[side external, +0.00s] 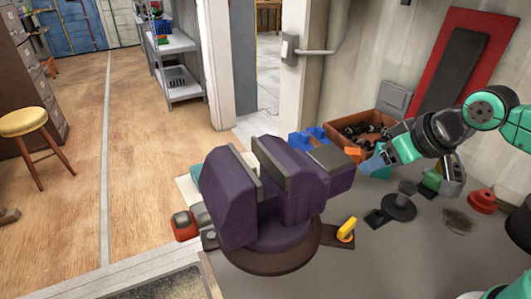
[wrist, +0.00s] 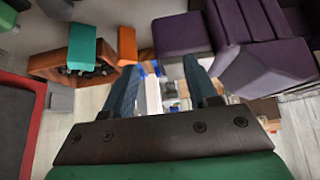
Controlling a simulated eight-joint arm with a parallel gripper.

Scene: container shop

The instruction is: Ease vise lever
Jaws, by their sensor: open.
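A purple bench vise (side external: 232,200) with grey jaw plates stands on a round dark base on the workbench. Its jaws are apart. It also shows at the upper right of the wrist view (wrist: 270,65). A yellow handle (side external: 346,229) sticks up beside the base, on a dark bar; I cannot tell whether this is the vise lever. No other lever can be made out clearly.
An orange-brown crate (wrist: 60,66) of dark parts stands behind my gripper, with a green block (wrist: 82,45) and an orange block (wrist: 127,44) close by. A dark round-based piece (side external: 398,207) and a red piece (side external: 481,201) sit on the bench. The front bench is mostly clear.

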